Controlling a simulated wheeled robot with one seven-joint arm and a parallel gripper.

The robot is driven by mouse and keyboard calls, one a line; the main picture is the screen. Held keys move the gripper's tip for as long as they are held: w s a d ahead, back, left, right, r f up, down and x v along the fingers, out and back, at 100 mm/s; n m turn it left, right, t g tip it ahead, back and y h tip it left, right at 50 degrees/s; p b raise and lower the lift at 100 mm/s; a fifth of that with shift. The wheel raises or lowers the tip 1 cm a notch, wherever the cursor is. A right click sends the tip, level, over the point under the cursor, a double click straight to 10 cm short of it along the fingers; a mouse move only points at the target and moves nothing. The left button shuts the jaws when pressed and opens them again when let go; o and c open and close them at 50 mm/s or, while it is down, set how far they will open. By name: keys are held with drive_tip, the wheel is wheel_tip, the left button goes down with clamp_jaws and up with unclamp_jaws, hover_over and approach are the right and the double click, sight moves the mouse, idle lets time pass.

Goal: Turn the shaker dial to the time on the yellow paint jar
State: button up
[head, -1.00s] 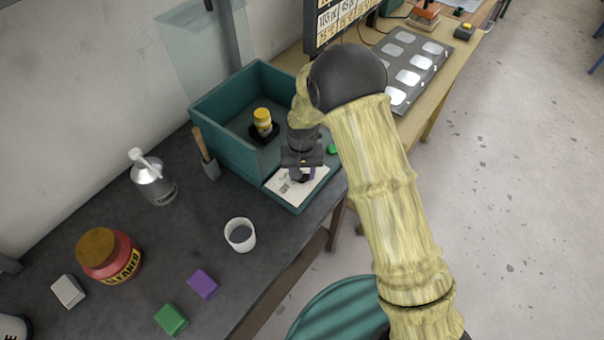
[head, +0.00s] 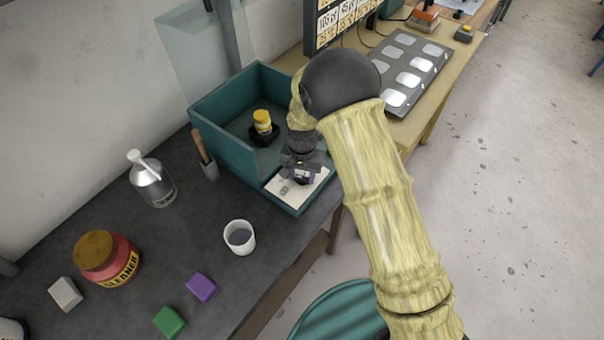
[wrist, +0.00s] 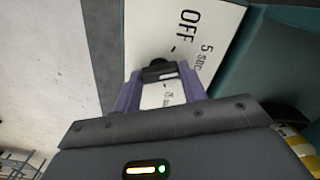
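The yellow paint jar (head: 262,121) stands in a black holder inside the teal shaker box. A yellow-striped part, likely the jar, shows at the wrist view's lower right edge. The white dial panel (head: 281,188) is on the box's front. In the wrist view the panel (wrist: 150,25) reads "OFF", "5 sec" and a partly hidden mark. The dark dial (wrist: 160,70), with a white pointer strip, sits between the purple fingertips of my gripper (wrist: 161,78). My fingers are apart, one on each side of it; whether they press on it is unclear. In the head view my gripper (head: 300,172) covers the dial.
The teal box (head: 235,92) has raised walls around the jar. A white cup (head: 240,238), red jar (head: 107,258), metal can (head: 152,180), purple block (head: 201,288) and green block (head: 169,322) stand on the dark bench. A sign board (head: 340,18) stands behind.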

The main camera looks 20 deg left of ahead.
sight(302, 177)
drive_tip(key=o, duration=0.4)
drive_tip(key=shift+o, duration=0.2)
wheel_tip(302, 177, up, 17)
drive_tip(key=b, duration=0.3)
drive_tip(key=shift+r, duration=0.2)
